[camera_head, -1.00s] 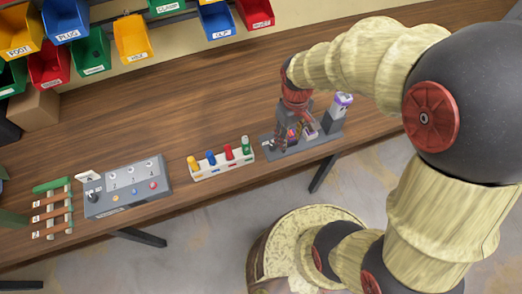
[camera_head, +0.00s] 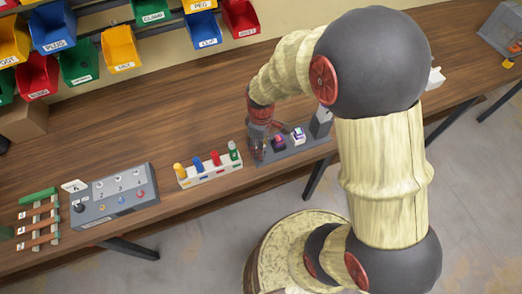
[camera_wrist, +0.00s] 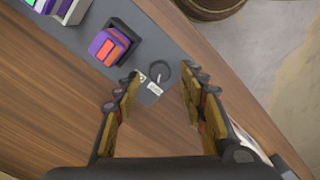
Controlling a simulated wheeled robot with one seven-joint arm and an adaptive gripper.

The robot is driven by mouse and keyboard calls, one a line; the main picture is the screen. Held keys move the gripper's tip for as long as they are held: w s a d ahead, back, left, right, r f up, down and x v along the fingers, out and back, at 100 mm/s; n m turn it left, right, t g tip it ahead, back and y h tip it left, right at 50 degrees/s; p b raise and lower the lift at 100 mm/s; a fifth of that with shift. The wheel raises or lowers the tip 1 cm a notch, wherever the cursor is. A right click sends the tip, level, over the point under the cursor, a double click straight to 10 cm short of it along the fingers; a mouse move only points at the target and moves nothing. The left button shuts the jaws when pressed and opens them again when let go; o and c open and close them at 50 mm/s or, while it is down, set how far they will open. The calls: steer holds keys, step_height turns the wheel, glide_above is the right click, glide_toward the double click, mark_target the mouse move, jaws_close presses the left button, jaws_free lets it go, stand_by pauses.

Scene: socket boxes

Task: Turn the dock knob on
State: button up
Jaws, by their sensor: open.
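The grey dock (camera_head: 300,146) lies along the table's front edge, with my gripper (camera_head: 258,150) over its left end. In the wrist view the dock (camera_wrist: 178,62) holds a purple and orange block (camera_wrist: 108,46) in a dark socket. The dark round dock knob (camera_wrist: 160,70) sits near the dock's end, beside small white labels whose text I cannot read. My gripper (camera_wrist: 161,79) is open and empty, its two fingers on either side of the knob in the picture. I cannot tell whether they touch it. The knob is hidden in the head view.
A white rack (camera_head: 210,174) with several coloured pegs stands just left of the dock. Further left are a grey button panel (camera_head: 112,202) and a slatted wooden rack (camera_head: 38,222). Labelled bins (camera_head: 120,50) hang at the back. The table behind the dock is mostly clear.

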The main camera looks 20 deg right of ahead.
steer(key=shift+f, duration=1.2)
steer(key=shift+c, duration=1)
jaws_close()
